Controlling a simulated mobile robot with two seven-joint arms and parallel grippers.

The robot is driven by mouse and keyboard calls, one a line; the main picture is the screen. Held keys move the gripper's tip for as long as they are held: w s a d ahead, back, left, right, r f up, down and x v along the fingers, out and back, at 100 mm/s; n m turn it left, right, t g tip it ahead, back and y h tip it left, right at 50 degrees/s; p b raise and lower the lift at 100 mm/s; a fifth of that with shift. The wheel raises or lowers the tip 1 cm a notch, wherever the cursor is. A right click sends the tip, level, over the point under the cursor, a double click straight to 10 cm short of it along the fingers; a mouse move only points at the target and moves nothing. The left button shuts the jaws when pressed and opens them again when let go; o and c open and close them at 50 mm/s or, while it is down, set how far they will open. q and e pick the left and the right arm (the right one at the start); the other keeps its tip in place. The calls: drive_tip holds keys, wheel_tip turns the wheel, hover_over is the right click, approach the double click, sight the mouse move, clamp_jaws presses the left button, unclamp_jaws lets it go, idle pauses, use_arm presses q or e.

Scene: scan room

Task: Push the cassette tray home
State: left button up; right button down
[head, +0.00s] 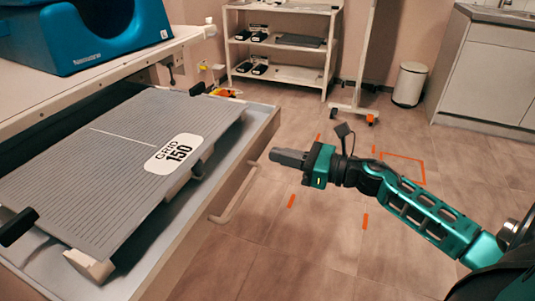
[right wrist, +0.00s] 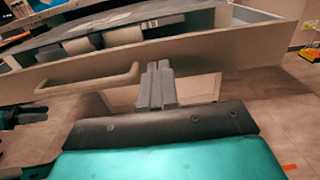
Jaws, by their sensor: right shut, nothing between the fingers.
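The cassette tray (head: 262,130) is a long drawer, pulled well out from under the table at the left. A grey ribbed plate marked GRID 150 (head: 110,150) lies in it between black-knobbed clamps. The tray's front has a pale bar handle (head: 236,195), which also shows in the right wrist view (right wrist: 90,82). My right gripper (head: 274,156) is shut and empty, to the right of the tray front and apart from it in the head view. In the right wrist view its closed fingers (right wrist: 157,75) point toward the front panel beside the handle. My left gripper is not clearly shown; a dark and teal part shows at that view's left edge.
The table (head: 75,95) above the tray carries a blue padded support (head: 90,35). A white shelf unit (head: 285,75) and a wheeled stand stand at the back. A bin (head: 409,84) and cabinets (head: 488,75) are at the right. The tiled floor in the middle is clear, with orange marks.

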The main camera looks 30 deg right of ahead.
sight(254, 149)
drive_tip(key=shift+x, duration=1.8)
